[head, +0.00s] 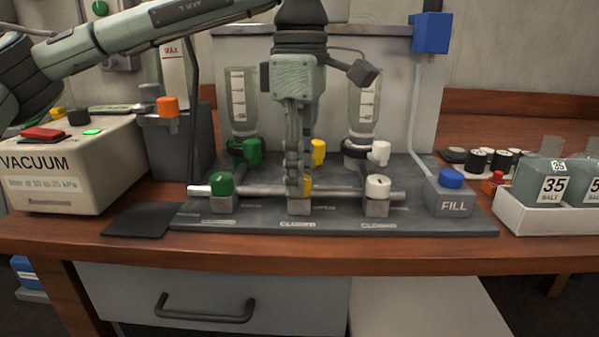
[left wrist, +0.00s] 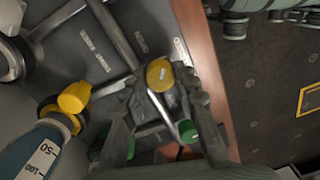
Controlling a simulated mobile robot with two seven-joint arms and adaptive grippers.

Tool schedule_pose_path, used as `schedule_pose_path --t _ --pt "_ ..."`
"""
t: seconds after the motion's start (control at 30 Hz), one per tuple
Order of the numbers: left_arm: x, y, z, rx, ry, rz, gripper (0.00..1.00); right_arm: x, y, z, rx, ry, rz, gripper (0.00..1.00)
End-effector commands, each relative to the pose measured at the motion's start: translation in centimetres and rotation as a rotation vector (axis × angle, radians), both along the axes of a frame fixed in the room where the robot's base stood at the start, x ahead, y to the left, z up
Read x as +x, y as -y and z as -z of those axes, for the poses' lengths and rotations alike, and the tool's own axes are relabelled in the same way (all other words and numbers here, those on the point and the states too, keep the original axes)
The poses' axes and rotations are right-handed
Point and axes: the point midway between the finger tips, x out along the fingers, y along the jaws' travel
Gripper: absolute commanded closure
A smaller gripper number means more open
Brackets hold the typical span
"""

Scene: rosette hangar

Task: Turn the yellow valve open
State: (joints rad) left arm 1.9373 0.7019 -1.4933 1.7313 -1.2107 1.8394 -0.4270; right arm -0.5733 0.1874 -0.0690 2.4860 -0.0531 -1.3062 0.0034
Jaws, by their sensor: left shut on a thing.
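My left gripper (head: 297,188) reaches down from above onto the front middle valve of the dark manifold board (head: 450,220). It is shut on that yellow valve knob (head: 308,186), which is mostly hidden behind the fingers in the head view. In the left wrist view the yellow knob (left wrist: 160,75) with a pale mark sits between the two fingertips (left wrist: 162,88). The label below this valve reads CLOSED (head: 298,225). A second yellow knob (head: 318,150) stands in the back row, and it also shows in the left wrist view (left wrist: 75,97).
Green (head: 221,184) and white (head: 377,187) knobs flank the yellow valve along a metal pipe. A vacuum box (head: 70,165) is at left, a FILL block (head: 453,200) and a white bottle tray (head: 540,215) at right. The front table edge is clear.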

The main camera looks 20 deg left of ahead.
Motion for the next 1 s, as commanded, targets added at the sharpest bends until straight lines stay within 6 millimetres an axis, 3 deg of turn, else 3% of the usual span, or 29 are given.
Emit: schedule_pose_path --t 0.6,1.0 --pt "0.0 0.0 0.0 0.0 -0.001 -0.535 1.0 1.9 -1.7 -1.0 0.035 0.103 -0.035 0.51" --pt "0.0 0.0 0.0 -0.001 0.002 -0.696 1.0 2.3 -2.0 -1.3 0.041 0.125 -0.042 0.51"
